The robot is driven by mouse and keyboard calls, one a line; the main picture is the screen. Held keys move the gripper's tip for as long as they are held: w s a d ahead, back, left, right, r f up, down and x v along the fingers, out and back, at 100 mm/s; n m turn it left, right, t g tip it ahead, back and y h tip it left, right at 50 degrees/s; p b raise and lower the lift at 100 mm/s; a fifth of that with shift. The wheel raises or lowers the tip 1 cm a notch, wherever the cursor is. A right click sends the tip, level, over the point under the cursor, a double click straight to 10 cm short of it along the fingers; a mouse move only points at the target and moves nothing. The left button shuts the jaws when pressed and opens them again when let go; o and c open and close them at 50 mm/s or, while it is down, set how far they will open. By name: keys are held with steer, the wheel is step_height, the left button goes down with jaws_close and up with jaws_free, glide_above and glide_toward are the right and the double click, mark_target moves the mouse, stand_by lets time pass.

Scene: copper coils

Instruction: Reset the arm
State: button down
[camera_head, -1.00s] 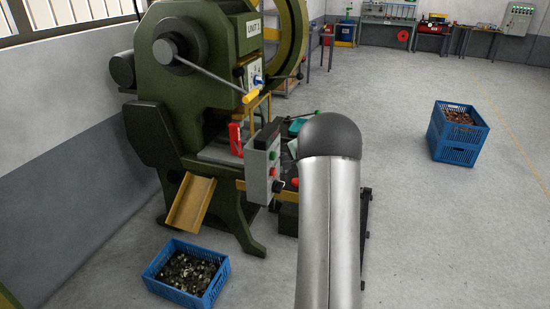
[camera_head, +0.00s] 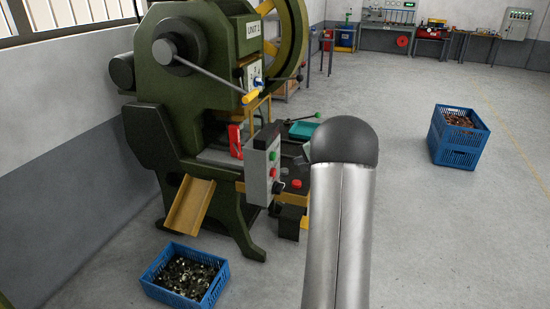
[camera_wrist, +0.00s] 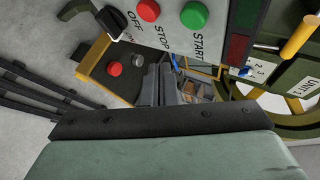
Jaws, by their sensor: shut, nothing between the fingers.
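My arm shows in the head view as a silver link with a dark rounded cap in front of the green press (camera_head: 205,110). In the wrist view my gripper (camera_wrist: 167,84) shows as two dark fingers close together, shut and empty. Just beyond it is the grey control panel (camera_wrist: 165,30) with a green START button, a red STOP button and a black OFF switch. The same control panel (camera_head: 262,168) stands at the front of the press in the head view.
A blue crate of metal pieces (camera_head: 153,288) is on the floor at the lower left, below a yellow chute (camera_head: 190,206). Benches line the back wall. The floor between is clear.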

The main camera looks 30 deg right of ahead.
stand_by(0.3)
steer(key=s+a+r+n+g+y, duration=0.1)
steer(key=s+a+n+g, duration=0.2)
steer(key=a, duration=0.7)
steer(key=s+a+r+n+g+y, duration=0.1)
steer(key=s+a+n+y, duration=0.2)
steer(key=a, duration=0.8)
steer(key=s+a+r+n+g, duration=0.15)
steer(key=s+a, duration=0.35)
steer(key=a, duration=0.5)
steer(key=s+a+f+n+g+h, duration=0.1)
steer(key=s+a+n+g, duration=0.1)
steer(key=s, duration=0.6)
steer(key=s+a+f+n+g+h, duration=0.1)
steer(key=s+a+n+h, duration=0.1)
steer(key=s, duration=0.5)
steer(key=s+a+f+n+g+h, duration=0.1)
steer(key=s+a+n, duration=0.3)
steer(key=s, duration=0.4)
steer(key=shift+s+a+f+n+g+h, duration=0.3)
steer(key=shift+a+n+g, duration=0.05)
steer(key=shift+g, duration=0.5)
